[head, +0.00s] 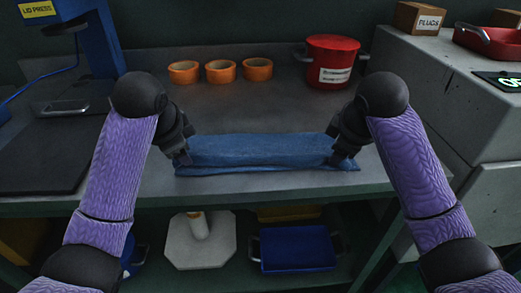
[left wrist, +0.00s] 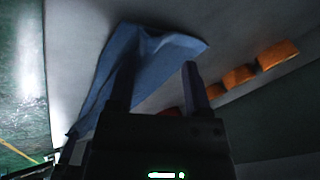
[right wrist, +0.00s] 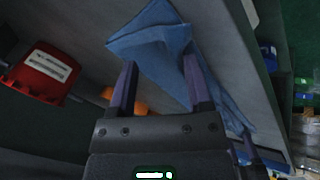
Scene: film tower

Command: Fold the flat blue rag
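The blue rag (head: 262,152) lies as a long strip across the front of the grey bench, its near edge uneven and slightly creased. My left gripper (head: 182,158) is at its left end and my right gripper (head: 343,158) is at its right end. In the left wrist view the left gripper's fingers (left wrist: 160,78) stand apart, with the rag (left wrist: 150,60) behind them. In the right wrist view the right gripper's fingers (right wrist: 158,75) also stand apart over a raised-looking corner of the rag (right wrist: 155,45). I cannot tell whether the fingertips touch the cloth.
Three orange rolls (head: 221,71) and a red lidded pot (head: 331,62) stand at the back of the bench. A blue press (head: 95,40) is at the left, a grey cabinet (head: 440,90) at the right. A blue tray (head: 297,249) sits on the lower shelf.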

